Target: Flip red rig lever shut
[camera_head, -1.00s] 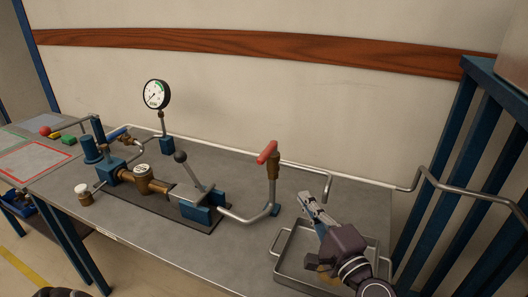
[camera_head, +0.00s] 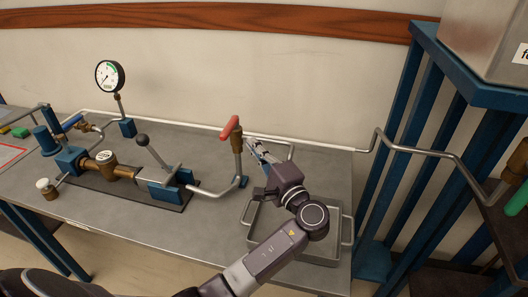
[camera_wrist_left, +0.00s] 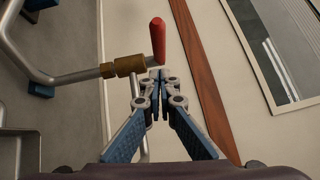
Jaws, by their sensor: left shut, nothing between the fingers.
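The red lever (camera_head: 230,128) sits on top of a brass valve (camera_head: 237,142) on an upright grey pipe. In the head view it tilts up to the right. In the left wrist view the red lever (camera_wrist_left: 157,40) stands just beyond the fingertips, with the brass valve (camera_wrist_left: 123,66) to the left. My left gripper (camera_head: 250,143) is shut and empty, its tips just right of the valve; it also shows shut in the left wrist view (camera_wrist_left: 157,75). Whether the tips touch the lever is unclear. My right gripper is not in view.
A metal tray (camera_head: 318,252) lies on the bench under my left arm. A ball-topped grey lever (camera_head: 150,147), a brass meter (camera_head: 106,158) and a pressure gauge (camera_head: 110,75) stand to the left. Blue frame posts (camera_head: 415,150) and a bent pipe (camera_head: 420,149) are at the right.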

